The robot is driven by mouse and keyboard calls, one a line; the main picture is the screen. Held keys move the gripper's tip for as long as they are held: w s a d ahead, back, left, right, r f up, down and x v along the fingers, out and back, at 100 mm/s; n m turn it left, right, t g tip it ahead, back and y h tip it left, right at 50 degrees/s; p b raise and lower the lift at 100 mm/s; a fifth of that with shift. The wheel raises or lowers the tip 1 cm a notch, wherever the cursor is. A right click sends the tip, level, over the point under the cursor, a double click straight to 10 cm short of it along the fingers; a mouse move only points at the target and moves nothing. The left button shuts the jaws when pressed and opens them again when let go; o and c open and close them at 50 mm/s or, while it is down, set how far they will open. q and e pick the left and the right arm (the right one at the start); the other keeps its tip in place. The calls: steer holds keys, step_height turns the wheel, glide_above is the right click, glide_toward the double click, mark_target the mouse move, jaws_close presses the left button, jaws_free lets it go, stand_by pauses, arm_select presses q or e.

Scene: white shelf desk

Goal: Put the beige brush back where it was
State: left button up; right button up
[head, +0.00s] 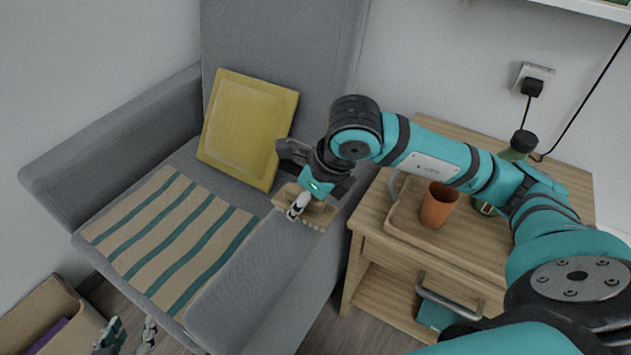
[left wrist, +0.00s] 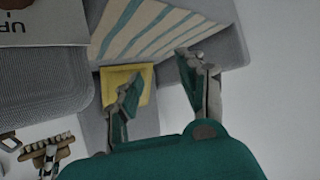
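The brush also shows in the left wrist view (left wrist: 62,150), bristles upward, at lower left. Whether it touches the armrest is unclear. My left gripper (head: 130,334) shows at the bottom left of the head view, beside a cardboard box. In the left wrist view its fingers (left wrist: 159,68) are spread with nothing between them.
The grey armchair (head: 60,165) holds a yellow cushion (head: 245,125) and a striped cloth (head: 165,238). A wooden nightstand (head: 570,185) at right carries a tray (head: 395,225), an orange cup (head: 438,206) and a dark-capped bottle (head: 522,143). The cardboard box (head: 85,325) stands at lower left.

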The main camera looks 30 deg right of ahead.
steer(key=w+d, duration=0.1)
steer(key=w, duration=0.1)
steer(key=w+d, duration=0.2)
steer(key=w+d+f+b, duration=0.1)
steer(key=w+d, duration=0.1)
steer(key=shift+w+d, duration=0.25)
steer(key=shift+w, duration=0.1)
steer(key=shift+w+d+f, duration=0.1)
step_height(320, 180, down, 3)
steer(key=shift+f+b, duration=0.1)
steer(key=shift+b, duration=0.45)
arm_select(q)
steer(key=w+d+r+t+h, duration=0.1)
steer(key=w+r+t, duration=0.3)
steer(key=r, duration=0.5)
steer(key=shift+d+t+h, duration=0.4)
steer(key=shift+d+t, duration=0.35)
steer(key=shift+t, duration=0.35)
arm_select(e)
steer(key=shift+f, duration=0.1)
steer(key=o, duration=1.1)
arm_select(q)
steer(key=shift+r, duration=0.4)
